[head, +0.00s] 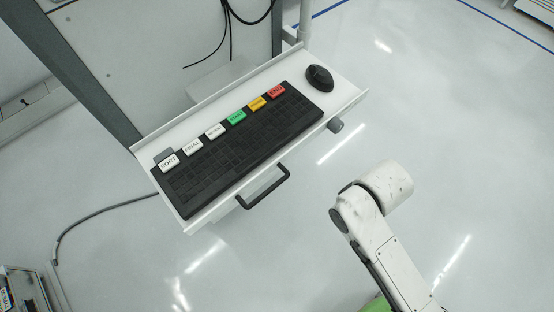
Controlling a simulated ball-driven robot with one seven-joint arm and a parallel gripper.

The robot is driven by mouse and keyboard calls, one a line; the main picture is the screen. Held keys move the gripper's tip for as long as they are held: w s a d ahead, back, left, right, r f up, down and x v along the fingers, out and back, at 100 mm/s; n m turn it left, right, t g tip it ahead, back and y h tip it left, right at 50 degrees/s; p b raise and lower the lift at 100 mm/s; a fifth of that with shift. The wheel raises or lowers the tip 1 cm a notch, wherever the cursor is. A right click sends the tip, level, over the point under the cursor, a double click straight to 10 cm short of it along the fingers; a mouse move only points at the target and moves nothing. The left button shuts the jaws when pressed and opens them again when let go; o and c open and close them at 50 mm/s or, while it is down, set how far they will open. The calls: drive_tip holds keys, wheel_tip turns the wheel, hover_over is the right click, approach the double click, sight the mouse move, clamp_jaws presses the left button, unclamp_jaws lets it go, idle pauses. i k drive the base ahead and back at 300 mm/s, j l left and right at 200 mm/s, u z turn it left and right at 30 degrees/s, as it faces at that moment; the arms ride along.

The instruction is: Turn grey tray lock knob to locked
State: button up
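The grey knob (336,125) is a small round piece at the front edge of the white keyboard tray (345,94), near its right end. Nothing touches it. Its turned position is too small to read. The tray sticks out from a white cabinet and has a black bar handle (265,188) on its front, left of the knob. My white arm comes up from the lower right, and its visible links lie below and right of the knob, apart from the tray. My gripper does not show in the head view.
On the tray lie a black keyboard (240,150), a black mouse (319,78) and a row of coloured and white labelled keys. Black cables (231,35) hang behind the tray. A grey cable (95,215) runs at the left. The floor right of the tray is clear.

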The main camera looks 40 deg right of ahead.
sight(335, 125)
drive_tip(key=k+z, duration=0.35)
drive_tip(key=z, duration=0.15)
drive_tip(key=k+l+z, duration=0.1)
drive_tip(key=k+z, duration=0.2)
drive_tip(key=z, duration=0.15)
